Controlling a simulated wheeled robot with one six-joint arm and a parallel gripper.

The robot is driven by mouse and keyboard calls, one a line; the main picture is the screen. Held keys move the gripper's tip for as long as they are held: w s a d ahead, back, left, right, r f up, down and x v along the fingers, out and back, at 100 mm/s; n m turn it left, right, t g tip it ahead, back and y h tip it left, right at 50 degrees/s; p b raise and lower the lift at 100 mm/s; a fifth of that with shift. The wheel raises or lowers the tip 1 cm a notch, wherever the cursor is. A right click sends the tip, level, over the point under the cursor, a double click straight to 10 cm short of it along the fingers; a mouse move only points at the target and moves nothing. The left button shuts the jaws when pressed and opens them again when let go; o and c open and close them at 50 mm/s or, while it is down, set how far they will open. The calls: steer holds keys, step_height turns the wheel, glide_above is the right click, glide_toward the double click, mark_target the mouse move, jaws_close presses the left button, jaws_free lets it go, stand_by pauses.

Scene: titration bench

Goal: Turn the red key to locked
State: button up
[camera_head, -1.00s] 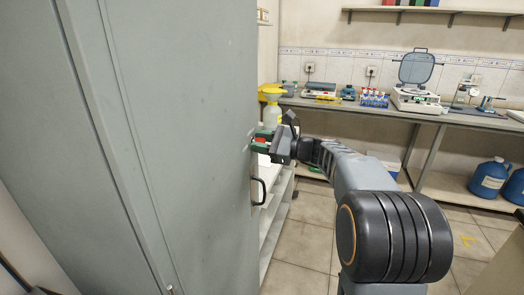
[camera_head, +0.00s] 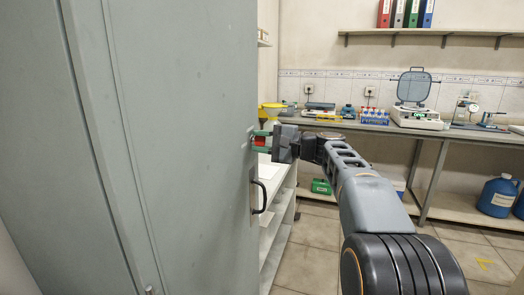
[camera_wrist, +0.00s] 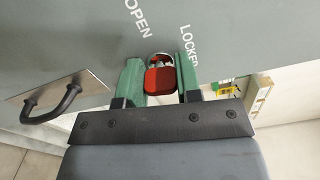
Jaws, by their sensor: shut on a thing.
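The red key (camera_wrist: 161,78) sits in a round metal lock on the grey cabinet door (camera_head: 190,120). White words OPEN and LOCKED are printed on the door by the lock; in the wrist view OPEN is up and left of the key, LOCKED up and right. My gripper (camera_wrist: 160,72) is shut on the key, a green finger on each side of it. In the head view my gripper (camera_head: 263,141) is at the door's right edge, above the handle, with a bit of red between its fingers. The key's exact angle is hard to read.
A black door handle (camera_head: 259,195) sticks out just below my gripper. White shelves (camera_head: 282,215) stand just beyond the door's edge, with a yellow-topped bottle (camera_head: 271,110) behind my gripper. A bench (camera_head: 440,132) with lab equipment runs along the back wall.

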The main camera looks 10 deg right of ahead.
steer(key=shift+f+n+b, duration=0.2)
steer(key=shift+n+b, duration=0.55)
steer(key=shift+n, duration=0.25)
steer(key=o, duration=0.9)
steer(key=shift+r, duration=0.1)
steer(key=p+v, duration=0.1)
steer(key=v, duration=1.2)
steer(key=shift+s+d, duration=0.25)
steer(key=shift+d, duration=0.1)
steer(key=shift+a+r+p, duration=0.1)
steer(key=shift+a+p, duration=0.05)
steer(key=shift+p, duration=0.2)
